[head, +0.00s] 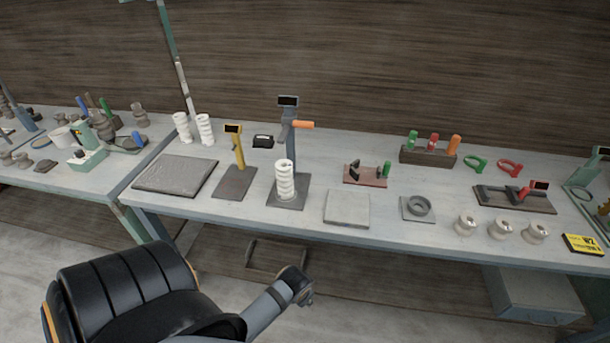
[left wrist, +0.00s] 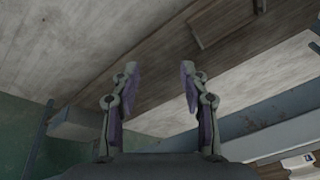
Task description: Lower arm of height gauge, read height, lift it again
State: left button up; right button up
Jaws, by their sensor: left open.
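The height gauge stands on the bench with a grey post (head: 287,135) and a dark display (head: 288,101) on top. Its arm with an orange handle (head: 303,124) sticks out to the right, high on the post. A white ribbed clay piece (head: 285,178) stands upright on the gauge's dark base plate (head: 300,193), in front of the post. The display is too small to read. My left gripper (head: 299,284) is low in front of the bench, well away from the gauge. In the left wrist view its two fingers (left wrist: 160,72) are apart with nothing between them.
A yellow gauge (head: 239,150) stands left of the height gauge. A grey slab (head: 347,208) and a small red-brown plate with a green handle (head: 366,174) lie to its right. Two white ribbed pieces (head: 193,128) stand behind left. The bench's front edge lies between my gripper and the gauge.

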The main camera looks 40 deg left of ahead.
pick_arm(q)
jog(key=w+a+r+m+y, duration=0.1)
jog(key=w+a+r+y, duration=0.3)
jog(key=w+r, duration=0.5)
jog(key=w+a+r+m+y, duration=0.1)
jog(key=w+a+r+y, duration=0.4)
jog(key=w+r, duration=0.4)
jog(key=w+a+r+m+y+p, duration=0.1)
jog(key=w+a+r+y, duration=0.4)
jog(key=r, duration=1.3)
jog(key=w, duration=0.4)
jog(key=shift+t, duration=0.4)
pick_arm(e)
jog(key=shift+a+r, duration=0.15)
jog(key=shift+r, duration=0.5)
